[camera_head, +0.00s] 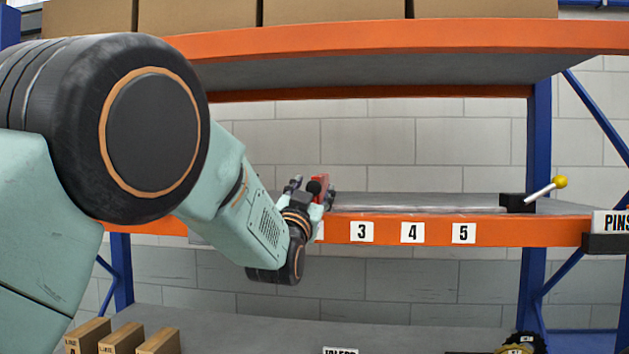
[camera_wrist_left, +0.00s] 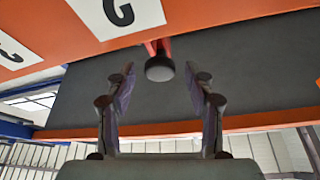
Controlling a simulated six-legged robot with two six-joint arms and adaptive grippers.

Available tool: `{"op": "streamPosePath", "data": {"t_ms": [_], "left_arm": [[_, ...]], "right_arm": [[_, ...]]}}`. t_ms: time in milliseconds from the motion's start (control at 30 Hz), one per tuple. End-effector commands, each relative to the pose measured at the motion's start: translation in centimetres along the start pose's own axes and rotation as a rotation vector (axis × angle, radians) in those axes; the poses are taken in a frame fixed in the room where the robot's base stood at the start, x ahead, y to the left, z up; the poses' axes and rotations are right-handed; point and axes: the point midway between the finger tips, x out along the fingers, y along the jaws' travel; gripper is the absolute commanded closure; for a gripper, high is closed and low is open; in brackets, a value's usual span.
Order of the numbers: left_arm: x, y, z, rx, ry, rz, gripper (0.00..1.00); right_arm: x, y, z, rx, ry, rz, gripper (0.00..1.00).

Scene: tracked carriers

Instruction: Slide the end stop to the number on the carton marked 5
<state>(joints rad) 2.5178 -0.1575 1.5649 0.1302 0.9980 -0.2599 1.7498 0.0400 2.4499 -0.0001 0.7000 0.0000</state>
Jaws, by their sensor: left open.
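The end stop is a red piece (camera_head: 321,183) with a black knob, on the rail along the orange beam, left of the number plate 3 (camera_head: 361,232). Plates 4 (camera_head: 412,233) and 5 (camera_head: 463,233) follow to the right. My left gripper (camera_head: 314,194) is at the end stop and partly hides it. In the left wrist view, the black knob (camera_wrist_left: 159,69) lies ahead of and between the open fingers (camera_wrist_left: 160,88), with red behind it. I cannot tell whether they touch it. My right gripper is not in view.
A yellow-knobbed lever (camera_head: 560,182) stands in a black block at the rail's right end. Small cartons (camera_head: 121,338) stand at lower left, their labels too small to read. Large cartons (camera_head: 338,10) fill the upper shelf. The rail (camera_head: 420,201) looks clear rightward to the block.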

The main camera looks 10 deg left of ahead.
Motion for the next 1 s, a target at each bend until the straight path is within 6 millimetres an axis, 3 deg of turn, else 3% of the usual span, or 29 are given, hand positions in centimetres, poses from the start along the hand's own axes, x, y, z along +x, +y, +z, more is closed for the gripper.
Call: {"op": "streamPosePath", "data": {"t_ms": [200, 567, 1000], "left_arm": [[1.8, 0.0, 0.0, -0.001, -0.001, 0.0, 0.46], [2.1, 0.0, 0.1, -0.001, -0.001, 0.0, 0.46], [2.0, 0.0, 0.1, -0.001, -0.001, 0.0, 0.83]], "right_arm": [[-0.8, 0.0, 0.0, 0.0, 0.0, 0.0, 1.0], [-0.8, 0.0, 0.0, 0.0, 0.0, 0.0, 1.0], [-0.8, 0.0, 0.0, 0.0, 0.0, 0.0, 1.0]]}}
